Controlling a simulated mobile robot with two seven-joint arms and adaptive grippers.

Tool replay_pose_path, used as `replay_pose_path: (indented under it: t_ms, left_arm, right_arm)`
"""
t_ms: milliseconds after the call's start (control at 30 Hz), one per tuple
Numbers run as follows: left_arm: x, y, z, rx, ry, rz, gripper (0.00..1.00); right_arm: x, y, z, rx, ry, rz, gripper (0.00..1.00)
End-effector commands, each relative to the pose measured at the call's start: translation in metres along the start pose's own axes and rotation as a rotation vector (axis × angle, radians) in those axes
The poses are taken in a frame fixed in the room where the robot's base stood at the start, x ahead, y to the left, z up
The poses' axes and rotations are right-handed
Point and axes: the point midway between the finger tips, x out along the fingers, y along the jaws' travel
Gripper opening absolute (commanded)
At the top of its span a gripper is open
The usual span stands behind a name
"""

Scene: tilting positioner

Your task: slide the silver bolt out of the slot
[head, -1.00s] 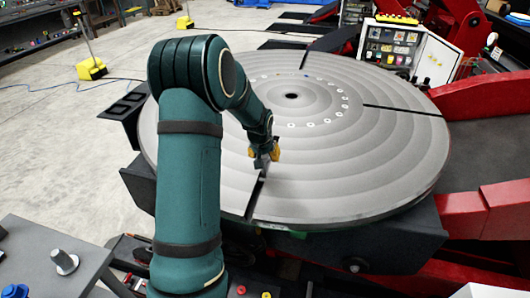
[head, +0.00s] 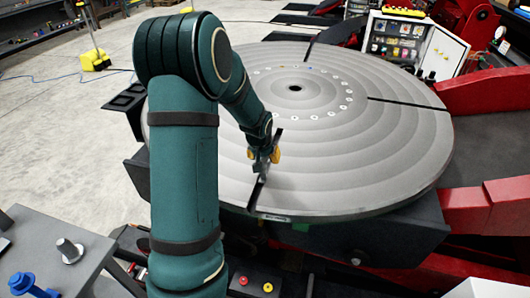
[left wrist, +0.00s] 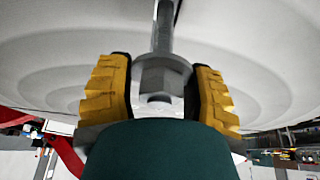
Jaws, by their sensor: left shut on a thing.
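The silver bolt (left wrist: 163,78) shows in the left wrist view, its hexagonal part and round flange between my yellow finger pads and its shank running up out of the picture. My left gripper (left wrist: 162,95) is shut on it. In the head view my left gripper (head: 263,156) is over the near slot (head: 258,192) of the round grey table (head: 350,170). Dark slot shows on both sides of the gripper, towards the centre and towards the rim. The bolt itself is mostly hidden there. My right gripper is not in view.
Red machine arms (head: 490,105) are at right. A control box (head: 405,42) is behind. The round table's top is otherwise clear.

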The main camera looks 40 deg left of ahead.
Motion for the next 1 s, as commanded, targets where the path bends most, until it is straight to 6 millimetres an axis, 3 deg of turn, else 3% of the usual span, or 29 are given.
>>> replay_pose_path:
  t_ms: [433, 1000]
  left_arm:
    - [-0.008, 0.0, 0.016, -0.001, 0.002, 0.001, 0.11]
    - [-0.009, 0.0, 0.018, -0.001, 0.002, 0.001, 0.11]
  right_arm:
    - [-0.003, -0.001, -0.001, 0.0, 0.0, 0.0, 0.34]
    - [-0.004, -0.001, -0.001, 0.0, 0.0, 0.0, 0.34]
